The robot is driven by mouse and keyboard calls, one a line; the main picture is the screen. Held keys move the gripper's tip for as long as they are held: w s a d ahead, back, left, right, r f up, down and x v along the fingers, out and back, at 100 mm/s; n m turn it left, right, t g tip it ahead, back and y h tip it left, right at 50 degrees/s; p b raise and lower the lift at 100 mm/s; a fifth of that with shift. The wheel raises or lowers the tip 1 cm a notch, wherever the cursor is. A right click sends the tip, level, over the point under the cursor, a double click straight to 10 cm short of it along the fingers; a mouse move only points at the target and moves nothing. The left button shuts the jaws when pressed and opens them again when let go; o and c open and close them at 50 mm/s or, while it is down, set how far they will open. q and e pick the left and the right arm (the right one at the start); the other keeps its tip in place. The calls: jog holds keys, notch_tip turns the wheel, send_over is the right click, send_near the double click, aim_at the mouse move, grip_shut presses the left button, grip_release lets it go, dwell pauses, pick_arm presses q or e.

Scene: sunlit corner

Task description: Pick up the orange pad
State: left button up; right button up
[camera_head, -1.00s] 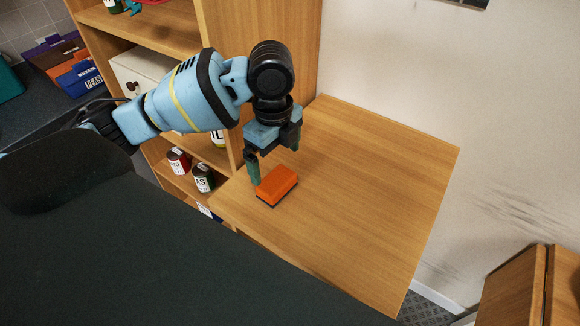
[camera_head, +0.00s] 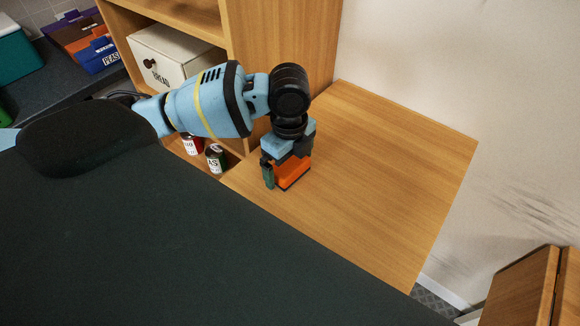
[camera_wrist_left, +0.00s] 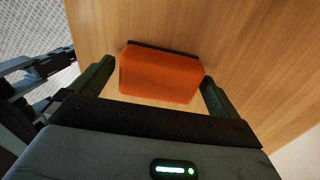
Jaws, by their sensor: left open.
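The orange pad (camera_head: 292,172) is a small block with a dark underside, lying on the wooden table top (camera_head: 370,180) near its front left edge. My left gripper (camera_head: 283,178) points down over it and hides part of it in the head view. In the left wrist view the orange pad (camera_wrist_left: 160,74) lies between the two green fingers of my left gripper (camera_wrist_left: 158,85). The fingers are open, one on each side, with a visible gap at the left finger. My right gripper is not in view.
Two cans (camera_head: 215,157) stand on a low shelf left of the table. A white bread box (camera_head: 170,60) sits in the wooden shelf unit (camera_head: 285,35) behind. The table's right side is clear. A wall (camera_head: 440,70) borders it.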

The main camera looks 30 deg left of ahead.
aim_at(288, 166)
pick_arm(q)
jog(key=shift+f, duration=0.4)
jog(key=c, duration=0.9)
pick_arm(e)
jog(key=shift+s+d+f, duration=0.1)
pick_arm(q)
jog(key=shift+r, duration=0.1)
jog(key=shift+r, duration=0.45)
jog(key=r, duration=0.2)
jog(key=shift+s+d+r, duration=0.15)
jog(key=shift+s+r, duration=0.25)
jog(key=s+d+r+p, duration=0.1)
jog(key=s+d, duration=0.1)
jog(key=s, duration=1.3)
jog(key=shift+d, duration=0.35)
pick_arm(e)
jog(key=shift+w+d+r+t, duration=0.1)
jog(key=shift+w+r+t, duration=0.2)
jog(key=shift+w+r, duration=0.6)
